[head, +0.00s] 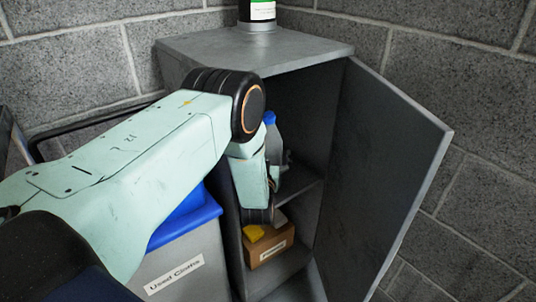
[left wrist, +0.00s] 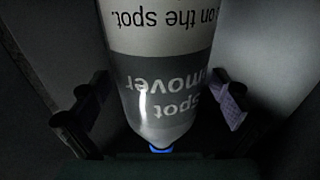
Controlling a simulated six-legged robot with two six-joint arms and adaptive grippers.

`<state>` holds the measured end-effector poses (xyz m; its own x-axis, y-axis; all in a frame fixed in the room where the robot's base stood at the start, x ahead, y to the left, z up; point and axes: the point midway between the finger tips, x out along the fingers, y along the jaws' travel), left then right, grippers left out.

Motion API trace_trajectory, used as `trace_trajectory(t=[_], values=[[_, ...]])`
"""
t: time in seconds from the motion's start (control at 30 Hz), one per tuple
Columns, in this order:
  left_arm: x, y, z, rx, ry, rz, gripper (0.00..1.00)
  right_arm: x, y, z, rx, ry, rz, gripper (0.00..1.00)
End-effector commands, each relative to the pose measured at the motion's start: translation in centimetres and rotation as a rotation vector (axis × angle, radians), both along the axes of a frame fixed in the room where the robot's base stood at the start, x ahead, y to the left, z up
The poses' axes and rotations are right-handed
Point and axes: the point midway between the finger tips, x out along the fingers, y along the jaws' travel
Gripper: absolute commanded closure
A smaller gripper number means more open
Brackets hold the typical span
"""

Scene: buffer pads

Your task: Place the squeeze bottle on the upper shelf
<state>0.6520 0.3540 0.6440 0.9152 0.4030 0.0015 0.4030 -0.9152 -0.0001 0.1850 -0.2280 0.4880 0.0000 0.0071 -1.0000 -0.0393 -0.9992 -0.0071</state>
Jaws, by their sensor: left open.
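The squeeze bottle (head: 274,140) shows in the head view as a grey body with a blue cap, inside the grey cabinet above its inner shelf (head: 300,189). My arm hides much of it, and I cannot see whether its base touches the shelf. In the left wrist view the bottle (left wrist: 155,75) is pale with a grey label band, its lettering upside down and its blue tip toward the bottom. My left gripper (left wrist: 156,108) is open, with one finger on each side of the bottle and visible gaps. Its fingers are mostly hidden in the head view. My right gripper is not in view.
The cabinet door (head: 385,170) stands open to the right. A cardboard box (head: 270,248) with something yellow sits in the lower compartment. A dark bottle (head: 262,10) stands on the cabinet top.

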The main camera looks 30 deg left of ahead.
Motion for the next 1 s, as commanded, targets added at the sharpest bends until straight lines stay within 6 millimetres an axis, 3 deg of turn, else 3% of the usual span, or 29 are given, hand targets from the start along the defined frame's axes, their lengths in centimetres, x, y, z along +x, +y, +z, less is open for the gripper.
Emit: trace_trajectory(t=[0.17, 0.6, 1.0], values=[[0.0, 0.0, 0.5, 0.0, -0.001, 0.0, 0.0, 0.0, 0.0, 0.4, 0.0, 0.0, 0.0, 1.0], [-6.1, -2.7, 0.4, 0.0, 0.003, -0.001, 0.0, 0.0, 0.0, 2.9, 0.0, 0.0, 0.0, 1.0], [-6.9, -3.0, 0.3, 0.0, 0.0, 0.0, 0.0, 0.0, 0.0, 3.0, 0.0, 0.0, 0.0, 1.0]])
